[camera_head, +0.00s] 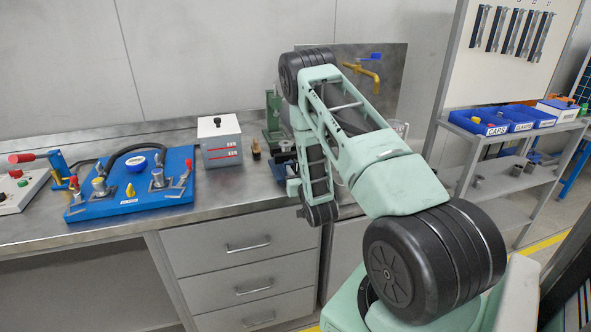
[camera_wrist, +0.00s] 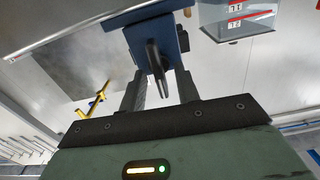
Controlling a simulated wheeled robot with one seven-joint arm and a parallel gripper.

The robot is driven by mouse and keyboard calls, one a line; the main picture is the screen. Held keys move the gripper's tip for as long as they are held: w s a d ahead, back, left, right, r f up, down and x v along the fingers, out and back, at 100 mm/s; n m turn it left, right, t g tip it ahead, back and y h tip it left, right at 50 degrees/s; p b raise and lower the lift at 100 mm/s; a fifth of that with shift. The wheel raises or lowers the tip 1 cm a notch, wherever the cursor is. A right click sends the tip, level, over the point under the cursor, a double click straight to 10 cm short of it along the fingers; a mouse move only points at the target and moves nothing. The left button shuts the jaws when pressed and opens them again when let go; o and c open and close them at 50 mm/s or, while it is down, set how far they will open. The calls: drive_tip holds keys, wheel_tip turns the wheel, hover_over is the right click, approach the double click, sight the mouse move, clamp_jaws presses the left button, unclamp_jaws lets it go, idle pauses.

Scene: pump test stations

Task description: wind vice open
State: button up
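The vice (camera_wrist: 170,38) is a dark blue block in the wrist view, straight ahead of my gripper. A dark grey handle (camera_wrist: 155,58) sticks out from its face towards me. My gripper (camera_wrist: 160,88) has its two fingers well apart, one on each side of the handle's end, with visible gaps. I cannot tell how far the handle reaches in between them. In the head view, a small part of the blue vice (camera_head: 281,171) shows at the bench's front edge, left of my arm. My arm hides the gripper and most of the vice there. The jaws are not clearly visible.
A blue board with valves (camera_head: 130,202) lies to the left. A yellow tap (camera_head: 362,72) is behind my arm. A shelf rack with blue bins (camera_head: 479,122) stands right.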

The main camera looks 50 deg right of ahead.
clamp_jaws()
drive_tip(key=shift+f+n+b, duration=0.1)
drive_tip(key=shift+n+b, duration=0.2)
drive_tip(key=n+b, duration=0.1)
drive_tip(key=n, duration=0.1)
drive_tip(key=n+b, duration=0.1)
drive_tip(key=b, duration=0.1)
drive_tip(key=shift+w+a+f+n, duration=0.1)
drive_tip(key=shift+a+f+n, duration=0.1)
drive_tip(key=shift+n, duration=0.2)
drive_tip(key=n+b, duration=0.3)
drive_tip(key=n, duration=0.2)
drive_tip(key=shift+a, duration=0.1)
drive_tip(key=n+b, duration=0.3)
drive_tip(key=n, duration=0.3)
drive_tip(key=shift+w+a+f+n, duration=0.1)
drive_tip(key=shift+n, duration=0.3)
drive_tip(key=n+b, duration=0.1)
drive_tip(key=n, duration=0.4)
drive_tip(key=shift+f+n, duration=0.15)
drive_tip(key=shift+n, duration=0.15)
